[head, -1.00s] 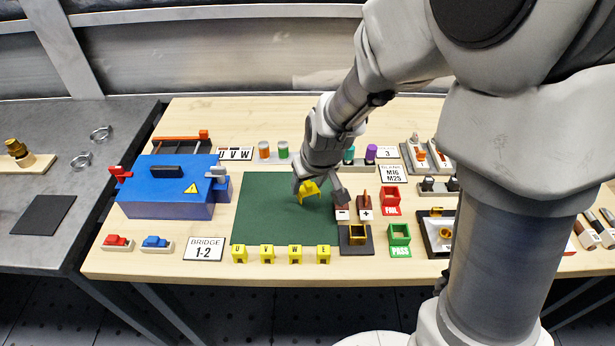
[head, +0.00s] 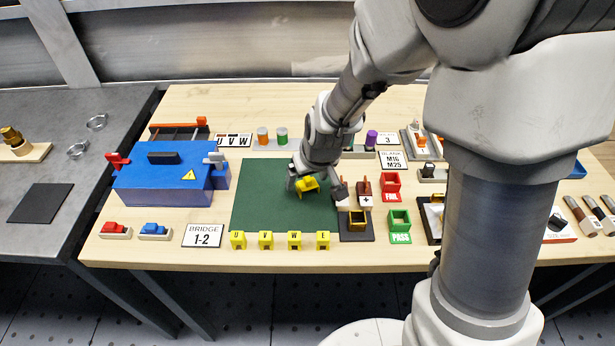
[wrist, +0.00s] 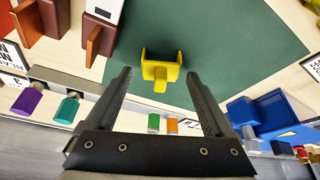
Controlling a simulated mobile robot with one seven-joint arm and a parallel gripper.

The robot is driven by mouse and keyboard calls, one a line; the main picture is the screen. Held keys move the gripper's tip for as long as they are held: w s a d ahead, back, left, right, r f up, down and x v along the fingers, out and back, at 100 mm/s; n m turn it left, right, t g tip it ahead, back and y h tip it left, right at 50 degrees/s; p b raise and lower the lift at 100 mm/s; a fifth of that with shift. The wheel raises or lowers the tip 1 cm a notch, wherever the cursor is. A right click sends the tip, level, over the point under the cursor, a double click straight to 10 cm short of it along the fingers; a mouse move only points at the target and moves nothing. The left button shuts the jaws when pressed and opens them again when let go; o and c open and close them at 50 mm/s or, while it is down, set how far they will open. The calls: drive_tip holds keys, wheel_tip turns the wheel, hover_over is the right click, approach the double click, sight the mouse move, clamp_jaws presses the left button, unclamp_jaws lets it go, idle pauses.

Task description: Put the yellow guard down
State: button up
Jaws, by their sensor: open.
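The yellow guard (head: 306,187) lies on the green mat (head: 262,215), toward the mat's right side. It also shows in the wrist view (wrist: 161,70), beyond and between the fingertips, with green mat around it. My gripper (head: 318,190) is over the right part of the mat. In the wrist view my gripper (wrist: 160,85) is open, its two fingers wide apart and clear of the guard on both sides. Nothing is held.
A blue box (head: 165,185) stands left of the mat. Yellow lettered blocks (head: 265,240) line its front edge. Brown-and-white terminal pieces (head: 364,190), a red FAIL bin (head: 391,185) and a green PASS bin (head: 399,225) stand to the right. The mat's left part is clear.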

drive_tip(key=shift+r, duration=0.5)
drive_tip(key=s+d+r+m+p, duration=0.1)
drive_tip(key=s+d+r, duration=0.35)
drive_tip(key=r, duration=0.45)
drive_tip(key=s+d+r+m+p, duration=0.1)
drive_tip(key=s+d+r+p, duration=0.15)
drive_tip(key=s+r, duration=0.45)
drive_tip(key=s+d+r+m+t+h, duration=0.1)
drive_tip(key=s+d+r+m, duration=0.1)
drive_tip(key=s+d+r, duration=0.3)
drive_tip(key=shift+s+d+r+h+b, duration=0.15)
drive_tip(key=shift+s+r+h+b, duration=0.2)
drive_tip(key=shift+s, duration=0.75)
